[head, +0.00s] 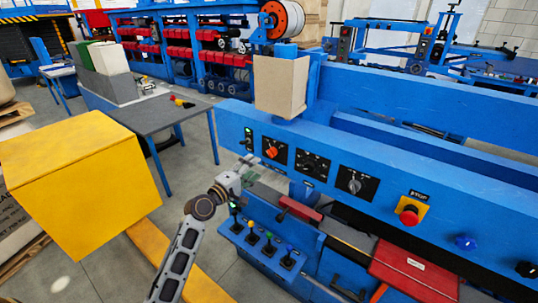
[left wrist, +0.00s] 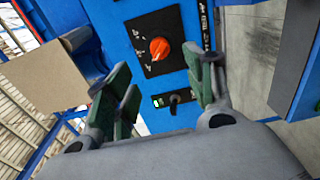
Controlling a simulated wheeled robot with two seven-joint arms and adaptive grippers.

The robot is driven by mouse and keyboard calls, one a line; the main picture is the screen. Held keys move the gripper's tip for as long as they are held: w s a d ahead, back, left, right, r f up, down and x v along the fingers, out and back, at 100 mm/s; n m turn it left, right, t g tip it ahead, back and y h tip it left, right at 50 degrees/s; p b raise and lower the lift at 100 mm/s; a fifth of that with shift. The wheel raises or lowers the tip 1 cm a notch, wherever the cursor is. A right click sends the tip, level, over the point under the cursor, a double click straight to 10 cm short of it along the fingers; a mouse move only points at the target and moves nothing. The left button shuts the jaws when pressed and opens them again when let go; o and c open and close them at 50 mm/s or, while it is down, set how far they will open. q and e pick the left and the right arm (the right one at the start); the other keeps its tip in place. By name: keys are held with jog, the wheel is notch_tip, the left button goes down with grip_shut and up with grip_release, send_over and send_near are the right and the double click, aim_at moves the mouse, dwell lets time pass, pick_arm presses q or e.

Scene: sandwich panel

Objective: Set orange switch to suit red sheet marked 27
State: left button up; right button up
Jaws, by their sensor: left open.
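The orange switch (head: 271,152) is a rotary knob on a black plate at the left end of the blue machine's front panel. In the left wrist view the orange switch (left wrist: 159,48) shows ahead, beyond the fingertips, with its pale scale marks too small to read. My left gripper (head: 243,176) is open and empty, in front of the panel, below and left of the switch, apart from it. Its green-padded fingers (left wrist: 166,84) stand apart in the wrist view. A red sheet (head: 415,268) lies at the lower right; its white label is unreadable. My right gripper is out of view.
Right of the switch are a small black control plate (head: 313,162), a grey rotary knob (head: 354,186) and a red stop button (head: 409,214). Several coloured levers (head: 269,252) stand below my gripper. A beige box (head: 281,86) sits above the panel. A yellow block (head: 80,180) stands left.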

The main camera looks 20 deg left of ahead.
aim_at(269, 153)
pick_arm(q)
jog(key=shift+p+x, duration=0.85)
jog(key=shift+x, duration=4.45)
jog(key=shift+f, duration=0.1)
jog(key=c, duration=1)
